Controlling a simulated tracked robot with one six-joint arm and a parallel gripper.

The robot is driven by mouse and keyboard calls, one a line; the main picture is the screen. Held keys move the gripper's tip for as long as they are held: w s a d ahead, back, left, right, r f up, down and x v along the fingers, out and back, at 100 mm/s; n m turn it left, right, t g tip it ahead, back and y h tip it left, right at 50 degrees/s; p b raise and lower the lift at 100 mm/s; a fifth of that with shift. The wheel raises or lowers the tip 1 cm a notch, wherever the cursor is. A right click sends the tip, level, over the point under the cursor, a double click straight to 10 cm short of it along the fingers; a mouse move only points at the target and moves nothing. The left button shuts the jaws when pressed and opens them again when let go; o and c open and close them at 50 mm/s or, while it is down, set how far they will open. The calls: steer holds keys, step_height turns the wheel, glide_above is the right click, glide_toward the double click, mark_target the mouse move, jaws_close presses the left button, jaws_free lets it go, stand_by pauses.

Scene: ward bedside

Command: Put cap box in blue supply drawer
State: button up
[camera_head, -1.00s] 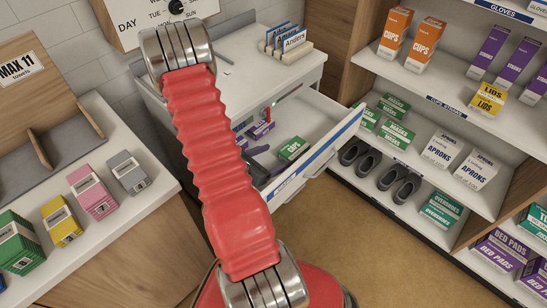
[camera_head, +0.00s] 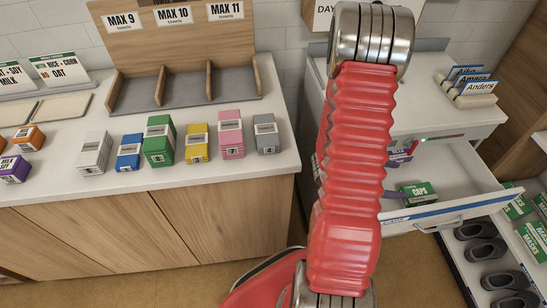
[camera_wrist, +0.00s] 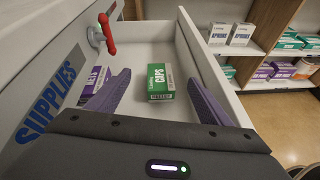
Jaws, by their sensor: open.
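The green and white cap box (camera_head: 419,191) lies in the open drawer (camera_head: 470,185), whose front has a blue label strip. In the wrist view the cap box (camera_wrist: 160,82) sits upright on the white drawer floor. My gripper (camera_wrist: 158,92) is open and empty, with its purple fingers to the left and right of the box, gaps showing on both sides. Blue "SUPPLIES" lettering (camera_wrist: 47,100) is on the white panel at left. In the head view my arm hides most of the gripper; a purple finger shows left of the box.
A purple box (camera_wrist: 95,80) lies in the drawer by the left wall. A red handle-like part (camera_wrist: 106,35) juts above it. Coloured boxes (camera_head: 159,141) line the left counter. Shelves (camera_wrist: 255,50) with boxes stand beyond the drawer. The drawer floor behind the cap box is clear.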

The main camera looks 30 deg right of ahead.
steer(key=w+a+r+m+t+y, duration=0.1)
steer(key=w+a+r+m+y, duration=0.35)
steer(key=a+r, duration=0.8)
steer(key=w+a+r+m+t+y, duration=0.2)
steer(key=a+r+t, duration=0.1)
steer(key=a, duration=0.7)
steer(key=w+a+r+m+t+y, duration=0.2)
steer(key=a+r, duration=0.4)
steer(key=a, duration=0.4)
steer(key=w+a+r+m+t+y, duration=0.2)
steer(key=a+r+t, duration=0.3)
steer(key=a, duration=0.6)
steer(key=shift+w+t+y, duration=0.4)
steer(key=shift+w+y, duration=0.15)
steer(key=shift+y, duration=0.3)
steer(key=shift+m, duration=0.25)
